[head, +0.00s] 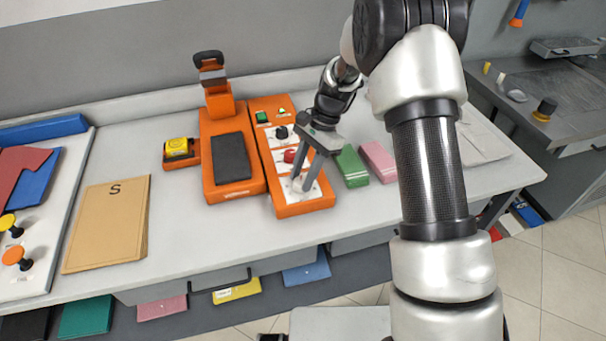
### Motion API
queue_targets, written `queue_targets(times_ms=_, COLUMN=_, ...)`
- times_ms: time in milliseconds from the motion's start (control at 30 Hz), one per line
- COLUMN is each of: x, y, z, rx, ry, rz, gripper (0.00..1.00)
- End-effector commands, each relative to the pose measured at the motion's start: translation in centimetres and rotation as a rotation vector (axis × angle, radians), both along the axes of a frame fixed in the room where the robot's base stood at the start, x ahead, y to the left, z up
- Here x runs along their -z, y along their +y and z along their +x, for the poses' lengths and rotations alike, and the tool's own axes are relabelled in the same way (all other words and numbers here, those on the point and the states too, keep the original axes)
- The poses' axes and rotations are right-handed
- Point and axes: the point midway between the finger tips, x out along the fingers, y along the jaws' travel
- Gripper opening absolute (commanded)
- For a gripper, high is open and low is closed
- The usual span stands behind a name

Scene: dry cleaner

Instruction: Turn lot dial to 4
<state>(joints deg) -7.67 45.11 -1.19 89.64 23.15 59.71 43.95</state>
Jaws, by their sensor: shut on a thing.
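An orange control box (303,209) with white face panels stands on the grey counter. It carries a black knob (281,132) near the top, a red knob (290,156) in the middle and a pale dial (299,186) near the front end. My gripper (302,184) points down from the right and is shut on the pale dial. The fingers partly cover the dial, and its numbers and label are too small to read.
Left of the box is an orange machine (232,192) with a dark pad. Green (351,167) and pink (378,161) blocks lie close on its right. A tan envelope (107,225) lies on the left of the counter (190,240). The counter's front strip is clear.

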Motion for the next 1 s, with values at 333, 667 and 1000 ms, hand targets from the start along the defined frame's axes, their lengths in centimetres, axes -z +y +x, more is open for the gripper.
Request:
queue_targets(times_ms=333, x=0.0, y=0.0, z=0.0, rx=-0.001, ry=-0.001, rz=-0.001, gripper=0.49)
queue_targets(times_ms=667, x=-1.3, y=-0.4, z=0.5, rx=-0.001, ry=-0.004, rz=0.001, gripper=0.49)
queue_targets(times_ms=1000, x=-8.5, y=-2.8, z=2.3, rx=0.001, ry=-0.006, rz=-0.001, gripper=0.49)
